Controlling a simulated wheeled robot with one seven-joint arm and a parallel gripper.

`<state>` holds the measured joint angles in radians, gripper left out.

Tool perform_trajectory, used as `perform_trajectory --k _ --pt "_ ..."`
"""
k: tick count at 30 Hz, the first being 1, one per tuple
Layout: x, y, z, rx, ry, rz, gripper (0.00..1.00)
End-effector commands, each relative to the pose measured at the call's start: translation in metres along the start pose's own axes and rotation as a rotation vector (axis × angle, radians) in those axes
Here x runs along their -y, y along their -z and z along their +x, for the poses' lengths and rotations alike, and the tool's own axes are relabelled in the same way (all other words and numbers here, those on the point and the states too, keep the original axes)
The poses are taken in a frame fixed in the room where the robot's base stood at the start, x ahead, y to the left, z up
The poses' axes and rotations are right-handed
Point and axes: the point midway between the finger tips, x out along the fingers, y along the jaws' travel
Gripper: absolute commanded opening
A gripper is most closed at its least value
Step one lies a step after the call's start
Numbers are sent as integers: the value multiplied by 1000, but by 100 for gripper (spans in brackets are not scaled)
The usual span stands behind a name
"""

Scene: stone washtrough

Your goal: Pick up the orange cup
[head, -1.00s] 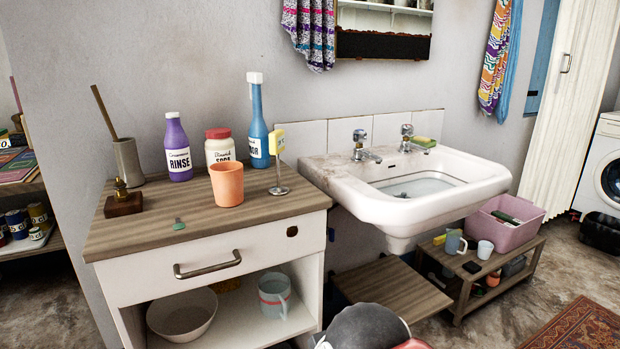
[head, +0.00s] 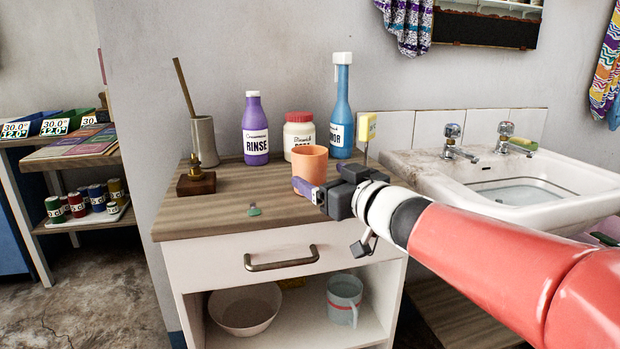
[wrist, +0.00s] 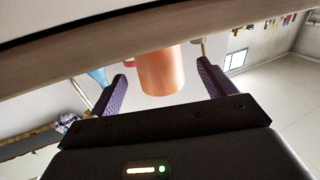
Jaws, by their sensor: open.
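The orange cup (head: 310,162) stands upright on the wooden top of the white cabinet (head: 225,216). In the head view my gripper (head: 308,186) is at the cup's front right, its purple fingers covering part of the cup's lower side. In the wrist view the cup (wrist: 161,70) shows ahead, between the two spread purple fingers of my gripper (wrist: 160,88). The gripper is open and holds nothing. The wrist picture appears upside down, with the cabinet top's edge across the upper part. I cannot tell the exact gap between fingers and cup.
Behind the cup stand a purple bottle (head: 256,130), a red-lidded jar (head: 298,133) and a blue bottle (head: 341,108). A yellow-topped stand (head: 366,128) is close at right. A brush holder (head: 204,140) and brass-topped block (head: 196,180) stand left. The sink (head: 520,185) is at right.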

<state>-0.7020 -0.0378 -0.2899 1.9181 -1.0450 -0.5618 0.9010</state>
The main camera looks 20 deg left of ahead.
Motion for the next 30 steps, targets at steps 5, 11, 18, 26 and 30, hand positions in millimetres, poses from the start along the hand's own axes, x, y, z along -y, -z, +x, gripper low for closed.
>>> perform_trajectory --k 5,11,18,26,30 --pt "-1 -3 21 2 -2 1 82" --pt "-1 -8 50 2 -3 -1 82" --pt "-2 -7 66 1 -5 1 82" --pt "-2 -7 65 1 -5 1 69" --pt "-2 -7 65 1 -6 1 51"
